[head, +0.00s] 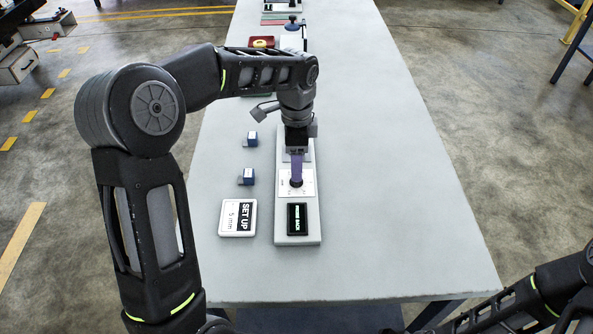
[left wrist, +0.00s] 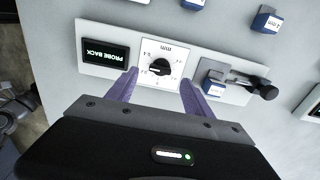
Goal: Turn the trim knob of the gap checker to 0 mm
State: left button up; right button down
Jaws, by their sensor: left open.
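The gap checker (head: 281,215) is a long pale block on the table. Its black trim knob (left wrist: 159,67) sits on a white dial plate marked in mm; the exact setting is too small to read surely. Its dark display (head: 297,219) reads "PROBE BACK", also in the left wrist view (left wrist: 106,55). My left gripper (head: 296,180) points down at the dial. In the left wrist view its purple fingers (left wrist: 160,78) are open, one on each side of the knob, with visible gaps. My right gripper is out of view; only part of that arm shows.
A white card (head: 238,218) reading "SET UP 5 mm" lies left of the checker. Two small blue blocks (head: 246,177) stand beyond it. A black-tipped probe handle (left wrist: 265,91) sits at the checker's other end. The table's right side is clear.

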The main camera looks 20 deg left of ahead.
pick_arm(q)
notch_tip(320, 180, down, 5)
jog(key=shift+r+p, duration=0.1)
jog(key=shift+p, duration=0.2)
jog(key=shift+c, duration=0.2)
grip_shut()
dwell(0.4)
